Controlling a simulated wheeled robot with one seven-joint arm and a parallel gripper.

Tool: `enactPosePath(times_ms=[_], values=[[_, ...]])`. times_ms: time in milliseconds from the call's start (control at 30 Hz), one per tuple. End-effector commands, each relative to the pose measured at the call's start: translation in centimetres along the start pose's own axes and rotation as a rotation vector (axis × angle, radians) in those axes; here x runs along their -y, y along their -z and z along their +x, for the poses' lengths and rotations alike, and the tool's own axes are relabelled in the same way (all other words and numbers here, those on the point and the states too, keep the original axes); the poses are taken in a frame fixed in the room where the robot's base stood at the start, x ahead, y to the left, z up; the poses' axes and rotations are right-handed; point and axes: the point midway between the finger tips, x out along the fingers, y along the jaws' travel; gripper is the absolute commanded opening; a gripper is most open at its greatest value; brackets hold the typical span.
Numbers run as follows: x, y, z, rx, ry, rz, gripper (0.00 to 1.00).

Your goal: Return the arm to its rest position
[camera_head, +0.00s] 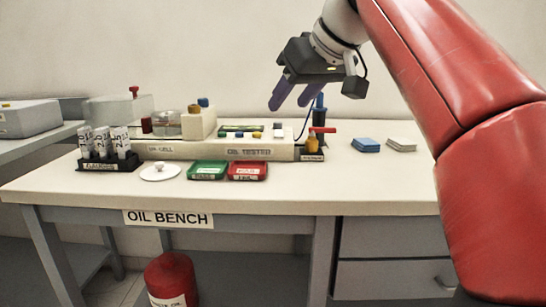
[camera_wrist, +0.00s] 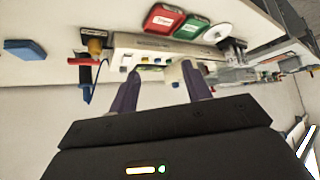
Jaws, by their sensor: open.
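My red arm reaches in from the right in the head view. My gripper (camera_head: 284,106) is open and empty, with its two purple fingers pointing down above the right part of the oil tester (camera_head: 270,151). The fingers are clear of the bench things. In the wrist view my gripper (camera_wrist: 158,75) shows both fingers spread apart with nothing between them. The oil tester (camera_wrist: 160,50) lies beyond the fingertips there.
The bench (camera_head: 330,203) holds a rack of labelled tubes (camera_head: 107,150), a white lid (camera_head: 160,172), a green tray (camera_head: 208,171), a red tray (camera_head: 248,171), a blue pad (camera_head: 366,145) and pale pads (camera_head: 401,144). A red-handled item (camera_head: 317,130) stands beside the tester. The front right bench top is clear.

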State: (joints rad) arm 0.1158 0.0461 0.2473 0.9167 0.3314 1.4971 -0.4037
Motion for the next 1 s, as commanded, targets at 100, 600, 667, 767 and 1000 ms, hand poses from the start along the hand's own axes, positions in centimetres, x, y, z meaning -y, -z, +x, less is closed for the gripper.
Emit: enactPosePath(times_ms=[100,600,667,767,1000], values=[[0.2,-1.1,0.2,0.016,-0.023,0.025,0.48],[0.5,-13.9,3.2,0.134,-0.197,0.240,0.48],[0.5,-17.1,3.8,0.151,-0.230,0.280,0.48],[0.6,-22.8,4.8,0.180,-0.278,0.343,0.48],[1.7,-35.9,7.8,0.230,-0.354,0.462,0.48]])
